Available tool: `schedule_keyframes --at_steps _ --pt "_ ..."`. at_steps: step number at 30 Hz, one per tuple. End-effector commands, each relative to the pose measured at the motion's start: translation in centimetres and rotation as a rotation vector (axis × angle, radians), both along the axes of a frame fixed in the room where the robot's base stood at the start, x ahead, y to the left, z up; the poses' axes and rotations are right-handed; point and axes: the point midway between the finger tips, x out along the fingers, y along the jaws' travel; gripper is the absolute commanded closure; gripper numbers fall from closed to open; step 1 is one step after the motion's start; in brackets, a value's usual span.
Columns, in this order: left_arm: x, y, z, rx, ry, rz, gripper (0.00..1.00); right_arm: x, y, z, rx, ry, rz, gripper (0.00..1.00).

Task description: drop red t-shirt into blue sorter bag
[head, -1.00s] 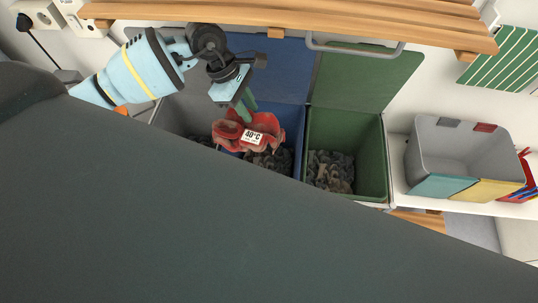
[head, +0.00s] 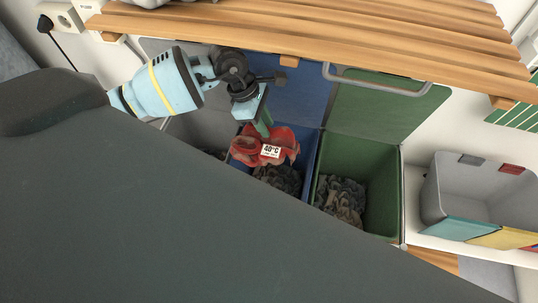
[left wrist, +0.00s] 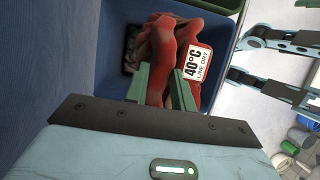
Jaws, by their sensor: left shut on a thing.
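The red t-shirt (head: 281,141) is crumpled and carries a white label reading 40°C. It hangs from my left gripper (head: 263,126), which is shut on it, at the mouth of the blue sorter bag (head: 313,152). Dark laundry (head: 279,178) lies in the blue bag below the shirt. In the left wrist view, the green fingers of my left gripper (left wrist: 163,88) pinch the red t-shirt (left wrist: 160,57), with the blue bag's wall (left wrist: 226,50) around it. My right gripper is not in view.
A green sorter bag (head: 380,185) with dark laundry stands to the right of the blue one, and a grey bag (head: 195,128) to the left. A slatted wooden shelf (head: 330,38) overhangs them. A grey bin (head: 480,195) stands on the right. My own dark body hides the lower left.

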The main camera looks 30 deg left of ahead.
Motion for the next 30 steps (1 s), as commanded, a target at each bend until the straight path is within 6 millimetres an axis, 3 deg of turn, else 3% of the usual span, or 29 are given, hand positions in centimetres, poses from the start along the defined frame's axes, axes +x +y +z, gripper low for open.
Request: schedule_keyframes --at_steps 1,6,17,18,22,30 --pt "-0.1 0.0 -1.2 -0.002 0.007 -0.001 1.00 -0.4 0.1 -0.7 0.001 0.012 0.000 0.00" --pt "-0.1 0.0 -2.6 -0.001 0.005 -0.001 1.00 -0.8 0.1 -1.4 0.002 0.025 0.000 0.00" --pt "0.0 0.0 -2.7 -0.001 -0.002 -0.001 1.00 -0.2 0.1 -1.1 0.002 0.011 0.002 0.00" --pt "0.0 0.0 -2.7 -0.001 -0.002 -0.001 0.70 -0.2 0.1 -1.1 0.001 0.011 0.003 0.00" --pt "0.0 0.0 -2.8 -0.001 -0.002 -0.001 0.53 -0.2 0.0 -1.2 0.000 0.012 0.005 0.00" --pt "0.0 0.0 -2.8 0.000 0.000 -0.001 0.50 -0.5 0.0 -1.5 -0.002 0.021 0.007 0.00"
